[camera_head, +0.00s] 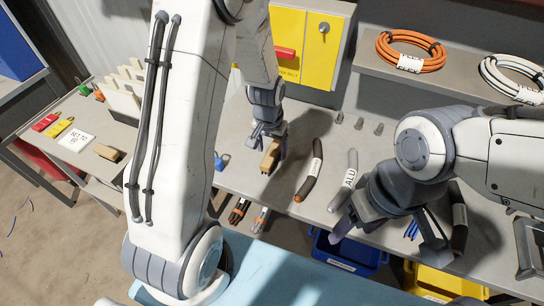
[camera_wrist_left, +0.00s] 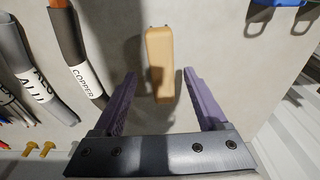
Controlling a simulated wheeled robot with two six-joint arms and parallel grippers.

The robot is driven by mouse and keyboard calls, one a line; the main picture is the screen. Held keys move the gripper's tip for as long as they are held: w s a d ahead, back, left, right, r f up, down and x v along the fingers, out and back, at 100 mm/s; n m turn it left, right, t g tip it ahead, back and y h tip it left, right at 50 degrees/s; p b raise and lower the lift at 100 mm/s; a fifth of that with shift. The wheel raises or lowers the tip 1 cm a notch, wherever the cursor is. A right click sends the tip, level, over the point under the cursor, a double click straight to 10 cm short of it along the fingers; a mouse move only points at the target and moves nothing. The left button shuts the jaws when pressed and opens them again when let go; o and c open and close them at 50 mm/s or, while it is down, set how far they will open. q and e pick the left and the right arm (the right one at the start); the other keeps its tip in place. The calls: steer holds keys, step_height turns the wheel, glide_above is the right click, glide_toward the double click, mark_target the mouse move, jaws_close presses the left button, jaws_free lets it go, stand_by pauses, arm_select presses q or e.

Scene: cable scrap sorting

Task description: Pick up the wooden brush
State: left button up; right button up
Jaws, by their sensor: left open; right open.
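The wooden brush (camera_head: 269,160) is a light tan block lying on the grey bench. In the left wrist view the brush (camera_wrist_left: 159,50) lies lengthwise, its near end between my left gripper's fingers. My left gripper (camera_head: 270,143) is open over the brush. In the left wrist view its purple fingers (camera_wrist_left: 158,76) stand on either side of the brush, with a gap on each side. How far the fingertips are above the bench is hard to tell. My right gripper (camera_head: 390,236) is open and empty over the bench's front right.
A copper cable piece (camera_head: 310,178) and a grey ALU piece (camera_head: 346,180) lie right of the brush. A blue padlock (camera_head: 221,162) lies left. Blue (camera_head: 347,256) and yellow (camera_head: 447,283) bins stand below the front edge. Cable coils (camera_head: 410,50) rest on the shelf.

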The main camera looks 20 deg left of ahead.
mark_target(271, 153)
arm_select(q)
steer(key=f, duration=0.4)
steer(key=shift+w+a, duration=0.15)
steer(key=shift+w, duration=0.15)
jaws_close()
